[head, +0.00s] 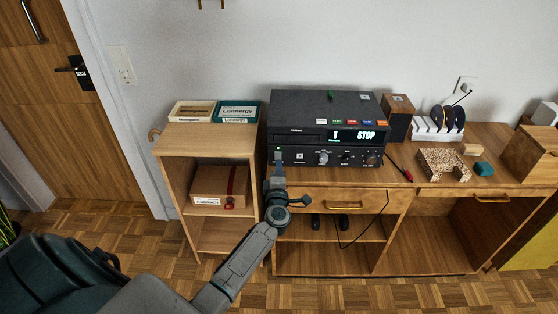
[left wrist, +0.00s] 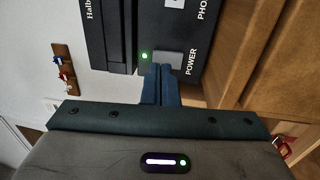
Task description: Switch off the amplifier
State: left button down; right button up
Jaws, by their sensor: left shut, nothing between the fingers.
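The amplifier (head: 300,157) is the black lower unit with knobs on the desk, under a black deck (head: 335,108) whose display reads "STOP". In the left wrist view, the amplifier's front (left wrist: 192,40) shows a grey power button (left wrist: 168,58) beside the word "POWER". A green lamp (left wrist: 144,56) glows beside the button. My left gripper (head: 276,166) is at the amplifier's left front. Its blue fingers (left wrist: 160,72) are shut and empty, with tips at the lower edge of the power button. I cannot tell if they touch it. My right gripper is not in view.
A low wooden shelf (head: 208,142) with boxes stands left of the desk. A drawer with a brass handle (head: 344,206) is under the amplifier. A speaker (head: 398,115), a disc rack (head: 438,128) and a cork block (head: 443,165) sit to the right.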

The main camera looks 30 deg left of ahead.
aim_at(279, 154)
pick_arm(q)
jog(key=shift+x, duration=1.15)
jog(key=shift+w+a, duration=0.15)
jog(key=shift+w, duration=0.1)
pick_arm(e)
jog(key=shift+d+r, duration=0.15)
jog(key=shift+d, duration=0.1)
pick_arm(q)
jog(key=shift+r, duration=0.1)
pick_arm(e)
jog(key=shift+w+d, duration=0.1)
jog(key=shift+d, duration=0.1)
